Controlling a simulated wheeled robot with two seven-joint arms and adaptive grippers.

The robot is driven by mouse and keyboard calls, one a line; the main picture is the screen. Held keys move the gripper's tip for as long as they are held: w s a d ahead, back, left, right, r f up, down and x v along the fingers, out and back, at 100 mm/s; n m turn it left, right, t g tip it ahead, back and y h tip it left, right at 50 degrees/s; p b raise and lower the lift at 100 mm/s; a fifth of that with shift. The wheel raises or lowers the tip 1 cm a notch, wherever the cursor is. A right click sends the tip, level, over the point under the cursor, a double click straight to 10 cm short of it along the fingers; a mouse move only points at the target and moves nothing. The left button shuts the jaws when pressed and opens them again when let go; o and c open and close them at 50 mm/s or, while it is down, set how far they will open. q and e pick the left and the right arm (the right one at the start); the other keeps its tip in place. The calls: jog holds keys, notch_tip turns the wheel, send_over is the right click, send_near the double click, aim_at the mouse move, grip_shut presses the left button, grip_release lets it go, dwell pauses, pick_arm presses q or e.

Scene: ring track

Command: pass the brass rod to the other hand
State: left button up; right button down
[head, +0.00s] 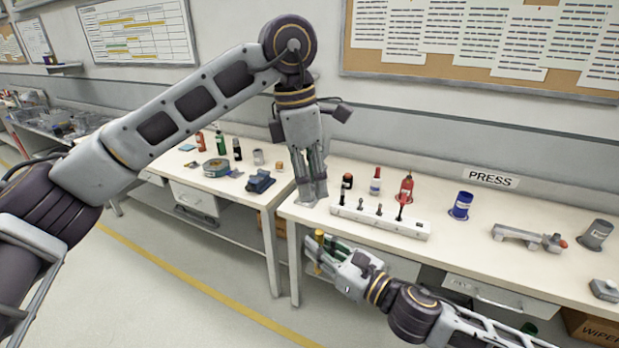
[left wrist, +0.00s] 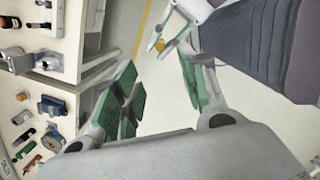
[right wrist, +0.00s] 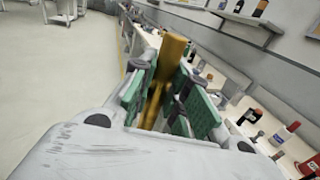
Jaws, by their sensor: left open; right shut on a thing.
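The brass rod (head: 318,264) is held upright in my right gripper (head: 330,254), in front of the bench edge. In the right wrist view the rod (right wrist: 165,75) stands between the green pads and sticks out past the fingertips. My left gripper (head: 312,192) points down above and behind the rod, near the bench's left corner. In the left wrist view its green-padded jaws (left wrist: 163,92) are apart with nothing between them. The rod's end (left wrist: 160,45) shows beyond them, clear of the left fingers. The right fingers hide part of the rod.
A second bench at left holds a blue vise (head: 260,181). The floor (head: 200,300) in front is clear.

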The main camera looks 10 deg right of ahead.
aim_at(319, 231)
pick_arm(q)
jog(key=shift+f, duration=0.1)
jog(key=shift+w+d+f, duration=0.1)
jog(key=shift+d+f, duration=0.2)
jog(key=shift+f, duration=1.65)
jog(key=shift+s+d+f, duration=0.1)
jog(key=shift+d+f, duration=0.2)
jog(key=shift+f, duration=1.6)
jog(key=shift+w+d+f, duration=0.1)
jog(key=shift+d+f, duration=0.2)
jog(key=shift+f, duration=1.65)
grip_shut()
pick_arm(e)
jog(key=c, duration=1.3)
grip_release()
jog(key=shift+f, duration=0.15)
